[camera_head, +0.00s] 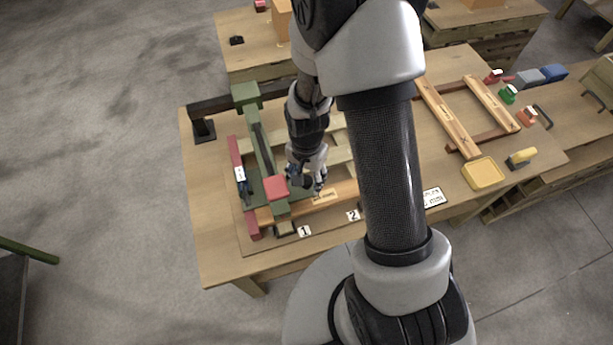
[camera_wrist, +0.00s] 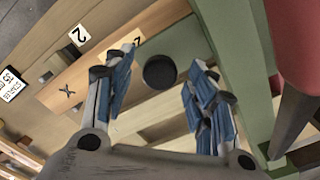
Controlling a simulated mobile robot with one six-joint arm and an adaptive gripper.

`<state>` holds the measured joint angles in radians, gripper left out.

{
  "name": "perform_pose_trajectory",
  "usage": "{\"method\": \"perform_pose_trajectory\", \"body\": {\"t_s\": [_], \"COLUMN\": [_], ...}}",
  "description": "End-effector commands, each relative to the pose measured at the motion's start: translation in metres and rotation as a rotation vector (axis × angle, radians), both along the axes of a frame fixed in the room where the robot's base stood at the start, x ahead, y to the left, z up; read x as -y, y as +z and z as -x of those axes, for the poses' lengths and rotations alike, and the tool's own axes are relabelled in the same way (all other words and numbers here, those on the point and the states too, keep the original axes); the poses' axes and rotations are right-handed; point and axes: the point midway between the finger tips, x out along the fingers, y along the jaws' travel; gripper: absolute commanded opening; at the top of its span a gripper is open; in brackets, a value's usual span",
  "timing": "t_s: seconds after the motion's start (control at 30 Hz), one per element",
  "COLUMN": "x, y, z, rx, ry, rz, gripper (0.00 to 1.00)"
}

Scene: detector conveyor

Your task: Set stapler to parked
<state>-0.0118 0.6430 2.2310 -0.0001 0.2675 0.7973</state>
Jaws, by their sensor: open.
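A green beam assembly with a red block (camera_head: 276,188), which looks like the stapler, spans a wooden frame on the workbench. Its green beam (camera_head: 262,145) runs from a green post at the back to the front edge. My gripper (camera_head: 307,188) is just right of the red block, pointing down. In the wrist view my gripper (camera_wrist: 160,82) is open, with blue-padded fingers apart and nothing held. A black disc (camera_wrist: 160,71) on a green plate (camera_wrist: 187,48) shows between the fingers; I cannot tell its distance from them. A red part (camera_wrist: 295,55) shows at the right.
Tags 1 (camera_head: 304,231) and 2 (camera_head: 353,214) lie along the fixture's front. A red rail (camera_head: 236,160) lies left. A second wooden frame (camera_head: 470,120), a yellow tray (camera_head: 483,173) and several coloured tools are at right. My arm hides the bench middle.

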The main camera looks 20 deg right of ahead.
Motion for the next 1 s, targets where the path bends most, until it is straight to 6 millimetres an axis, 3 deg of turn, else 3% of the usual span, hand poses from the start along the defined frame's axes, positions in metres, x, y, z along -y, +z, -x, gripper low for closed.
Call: {"method": "perform_pose_trajectory", "body": {"t_s": [0.17, 0.9, 1.0], "x": [0.0, 0.0, 0.0], "y": [0.0003, 0.0004, 0.0004], "z": [-0.0001, 0.0, 0.0], "rx": [0.0, 0.0, 0.0], "ry": [0.0, 0.0, 0.0], "rz": [0.0, 0.0, 0.0], "gripper": [0.51, 0.02, 0.0]}}
